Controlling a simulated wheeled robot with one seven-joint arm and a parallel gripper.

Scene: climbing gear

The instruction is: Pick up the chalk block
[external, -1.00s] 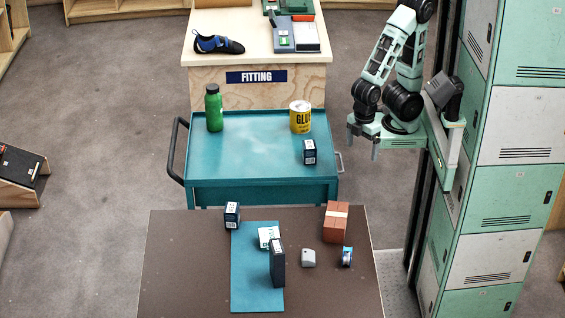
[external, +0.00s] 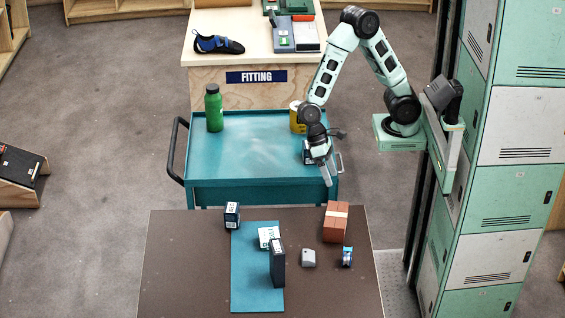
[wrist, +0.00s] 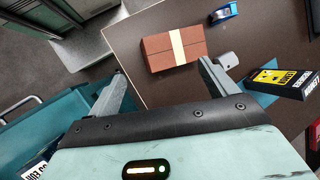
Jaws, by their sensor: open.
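No label that I can read says chalk, so I cannot tell for sure which thing is the chalk block. Small dark boxes with white labels stand on the brown table (external: 190,270), at its back left (external: 232,215), and on the teal cart; the cart one (wrist: 36,168) shows at the wrist view's lower left edge. A pale grey block (external: 308,257) lies on the table, partly behind the right finger in the wrist view (wrist: 232,60). My gripper (external: 326,172) is open and empty above the cart's front right corner; its fingers spread in the wrist view (wrist: 162,80).
A brown banded block (external: 336,222), blue tape roll (external: 347,257) and tall dark box (external: 277,263) stand on the table; the box rises above the teal mat (external: 255,295). A green bottle (external: 214,108) and yellow can (external: 297,117) stand on the cart (external: 240,190). Lockers are at right.

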